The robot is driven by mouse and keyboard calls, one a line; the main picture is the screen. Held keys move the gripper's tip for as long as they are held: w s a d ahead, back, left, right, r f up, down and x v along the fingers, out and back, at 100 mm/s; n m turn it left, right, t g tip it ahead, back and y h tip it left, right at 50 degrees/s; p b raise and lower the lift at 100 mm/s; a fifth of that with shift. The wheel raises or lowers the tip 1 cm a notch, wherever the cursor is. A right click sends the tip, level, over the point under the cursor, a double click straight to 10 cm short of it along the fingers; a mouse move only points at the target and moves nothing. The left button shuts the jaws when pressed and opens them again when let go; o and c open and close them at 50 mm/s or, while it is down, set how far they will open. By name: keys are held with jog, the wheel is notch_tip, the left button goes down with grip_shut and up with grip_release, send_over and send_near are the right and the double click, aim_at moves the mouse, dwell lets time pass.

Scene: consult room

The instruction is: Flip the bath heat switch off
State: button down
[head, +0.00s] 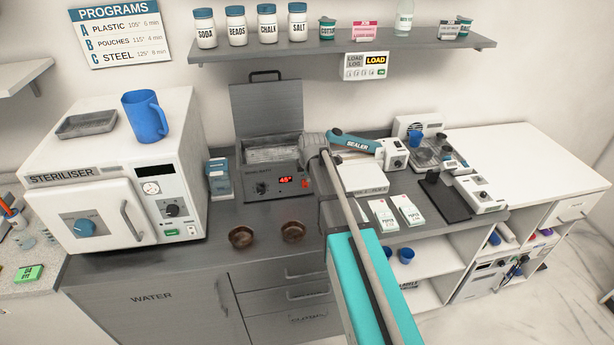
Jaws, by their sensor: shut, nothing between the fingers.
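The bath (248,172) is a grey metal box on the dark counter, with its lid (268,107) raised at the back. Its front has a black knob (261,188) and a lit red display (286,180) reading about 45°. A small red switch (305,183) shows at the front's right end; it looks lit, but its position is too small to tell. My gripper (312,148) is at the bath's right front corner, just above the switch, shut and empty. Its fingertips are partly hidden, and I cannot tell whether they touch the bath.
The steriliser (75,180) stands left, with a blue jug (145,116) on top. Two brown bowls (241,237) sit before the bath. A teal-handled sealer (355,142) and white packets (383,217) lie right, near my arm. A shelf (340,44) with jars hangs above.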

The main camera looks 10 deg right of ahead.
jog(key=shift+w+p+v, duration=0.2)
jog(key=shift+p+v, duration=0.95)
jog(key=shift+v, duration=0.15)
jog(key=shift+w+p+v, duration=0.25)
jog(key=shift+p+v, duration=0.85)
jog(key=shift+v, duration=0.2)
jog(key=shift+r, duration=0.2)
jog(key=shift+s, duration=0.1)
jog(key=s+a+f+m+g+b, duration=0.2)
jog(key=s+m, duration=0.6)
jog(key=s, duration=0.4)
jog(key=s+a+f+m+g+b, duration=0.2)
jog(key=s+f+m+b, duration=0.2)
jog(key=s+m, duration=0.5)
jog(key=s+f, duration=0.1)
jog(key=s, duration=0.3)
jog(key=shift+s+f, duration=0.15)
jog(key=shift+f, duration=0.25)
jog(key=c, duration=1.3)
grip_release()
jog(key=shift+a, duration=0.1)
jog(key=shift+c, duration=0.2)
